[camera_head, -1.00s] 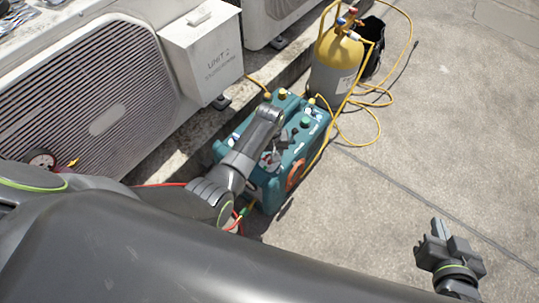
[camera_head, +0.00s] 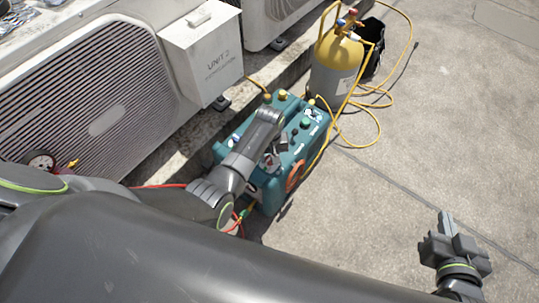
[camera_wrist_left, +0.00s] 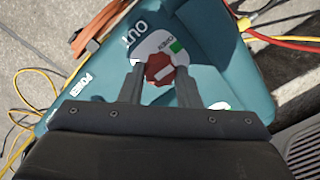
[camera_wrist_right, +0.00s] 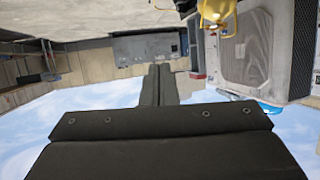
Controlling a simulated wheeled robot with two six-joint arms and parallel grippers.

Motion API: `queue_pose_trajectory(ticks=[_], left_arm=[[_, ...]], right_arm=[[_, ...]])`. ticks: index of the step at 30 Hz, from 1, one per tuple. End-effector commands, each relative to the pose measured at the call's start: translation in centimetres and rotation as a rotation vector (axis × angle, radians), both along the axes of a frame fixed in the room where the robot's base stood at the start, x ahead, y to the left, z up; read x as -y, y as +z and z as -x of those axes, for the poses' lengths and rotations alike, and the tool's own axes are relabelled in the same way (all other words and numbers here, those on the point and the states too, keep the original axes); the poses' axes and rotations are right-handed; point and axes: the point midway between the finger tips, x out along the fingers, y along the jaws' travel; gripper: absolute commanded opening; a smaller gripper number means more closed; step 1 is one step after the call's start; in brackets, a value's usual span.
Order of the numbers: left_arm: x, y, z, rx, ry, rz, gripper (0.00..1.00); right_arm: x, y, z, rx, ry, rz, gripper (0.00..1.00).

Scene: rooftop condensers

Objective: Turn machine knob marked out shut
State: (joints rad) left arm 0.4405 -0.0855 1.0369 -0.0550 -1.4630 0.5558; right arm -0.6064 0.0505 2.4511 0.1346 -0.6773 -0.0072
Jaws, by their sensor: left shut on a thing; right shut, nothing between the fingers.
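The teal machine (camera_head: 258,188) stands on the ground beside the condensers. In the left wrist view, its red knob (camera_wrist_left: 160,72) with a white bar sits on a label plate (camera_wrist_left: 158,45) marked OUT and OPEN, with a green patch. The bar lies roughly crosswise between my fingers, not pointing at the green patch. My left gripper (camera_wrist_left: 160,70) is shut on the red knob, one finger on each side. In the head view my left arm partly covers the knob. My right gripper (camera_head: 447,228) is shut and empty, above bare ground at the lower right.
A yellow-topped grey cylinder (camera_head: 336,72) stands behind the machine, with yellow hoses (camera_head: 372,140) looping on the concrete. A condenser (camera_head: 100,95) and a box marked UNIT 2 (camera_head: 203,55) are at the left. The ground at the right is clear.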

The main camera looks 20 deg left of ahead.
Motion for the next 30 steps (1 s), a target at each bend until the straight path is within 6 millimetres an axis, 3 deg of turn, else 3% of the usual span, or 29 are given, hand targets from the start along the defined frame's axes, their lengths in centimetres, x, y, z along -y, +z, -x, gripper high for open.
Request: queue_pose_trajectory(ticks=[4,11,18,24,30], left_arm=[[0.0,0.0,0.0,-0.001,-0.008,-0.001,0.07],[0.0,0.1,0.0,-0.003,-0.051,-0.001,0.07],[0.0,0.2,0.0,-0.003,-0.135,-0.001,0.07],[0.0,0.2,0.0,-0.003,-0.214,-0.001,0.07],[0.0,0.2,0.0,-0.003,-0.297,0.0,0.07]], right_arm=[[-0.1,-0.3,0.2,-0.024,0.002,-0.008,0.0],[-0.6,-3.2,2.4,-0.209,0.014,-0.05,0.0],[-2.0,-7.1,7.3,-0.526,0.048,-0.126,0.0],[-3.4,-9.3,12.2,-0.789,0.085,-0.188,0.0],[-2.9,-10.2,12.1,-0.813,0.067,-0.176,0.0]])
